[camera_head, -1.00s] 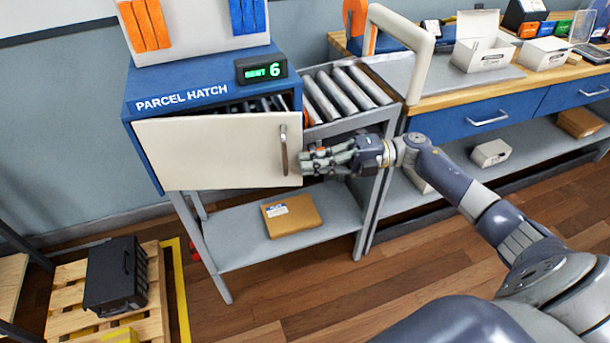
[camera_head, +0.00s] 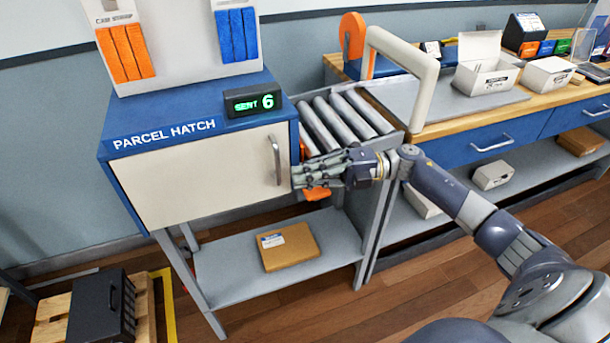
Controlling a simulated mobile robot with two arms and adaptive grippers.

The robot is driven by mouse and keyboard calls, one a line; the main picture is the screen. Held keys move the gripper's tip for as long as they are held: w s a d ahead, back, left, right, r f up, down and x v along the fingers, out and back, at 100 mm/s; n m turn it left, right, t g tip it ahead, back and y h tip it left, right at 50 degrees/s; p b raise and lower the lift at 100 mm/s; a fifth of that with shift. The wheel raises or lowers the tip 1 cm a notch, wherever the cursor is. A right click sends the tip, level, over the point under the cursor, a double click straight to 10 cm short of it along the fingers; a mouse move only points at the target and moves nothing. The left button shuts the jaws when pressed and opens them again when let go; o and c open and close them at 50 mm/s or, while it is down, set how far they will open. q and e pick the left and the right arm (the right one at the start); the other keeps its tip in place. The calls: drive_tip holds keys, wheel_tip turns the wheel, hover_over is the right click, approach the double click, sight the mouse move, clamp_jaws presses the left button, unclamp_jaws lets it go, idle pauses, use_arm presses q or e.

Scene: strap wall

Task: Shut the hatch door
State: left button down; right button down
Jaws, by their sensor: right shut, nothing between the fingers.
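The cream hatch door (camera_head: 200,180) covers the front of the blue parcel hatch (camera_head: 190,108) and looks flush with its frame, with no gap that I can see. Its vertical metal handle (camera_head: 275,160) is at the door's right side. My right gripper (camera_head: 300,178) is shut and empty, with its fingertips at the door's right edge, just right of the handle. I cannot tell whether the fingertips touch the door. My left gripper is out of view.
The hatch stands on a grey frame with a lower shelf (camera_head: 220,285) holding a brown parcel (camera_head: 288,246). A roller conveyor (camera_head: 345,118) and a workbench (camera_head: 440,120) are to the right. A black crate (camera_head: 102,305) sits on a pallet at lower left.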

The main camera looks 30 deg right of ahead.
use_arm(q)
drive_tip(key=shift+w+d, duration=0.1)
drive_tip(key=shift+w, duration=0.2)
use_arm(e)
drive_tip(key=v, duration=1.2)
